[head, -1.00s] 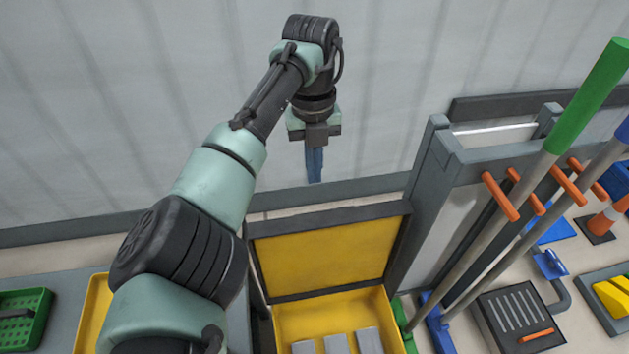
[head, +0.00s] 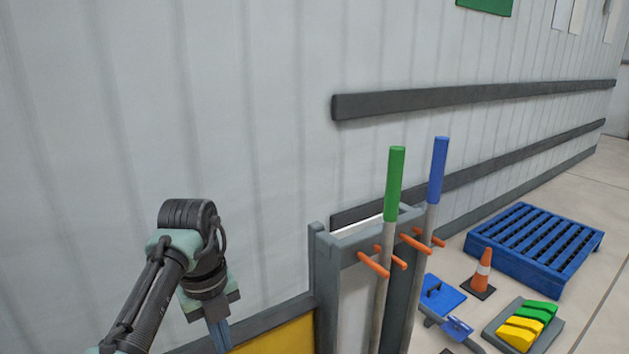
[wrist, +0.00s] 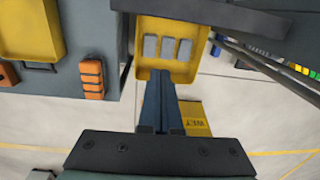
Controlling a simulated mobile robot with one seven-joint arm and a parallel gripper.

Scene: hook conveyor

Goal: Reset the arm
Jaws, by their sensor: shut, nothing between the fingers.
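My gripper (head: 219,335) is at the lower left of the head view, pointing down in front of the grey wall, with its fingertips cut off by the bottom edge. In the wrist view my gripper (wrist: 164,75) shows two blue fingers lying together, with nothing between them. Beyond the fingertips in the wrist view is a yellow bin (wrist: 147,67) with three grey blocks (wrist: 168,48) in it. My gripper is apart from the bin and blocks.
A grey rack (head: 325,265) with orange pegs (head: 373,265) holds a green-topped pole (head: 394,185) and a blue-topped pole (head: 437,170), right of my gripper. A blue pallet (head: 535,240), a traffic cone (head: 483,270) and a grey tray (head: 493,329) are on the floor. Orange items (wrist: 92,78) lie on a grey surface.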

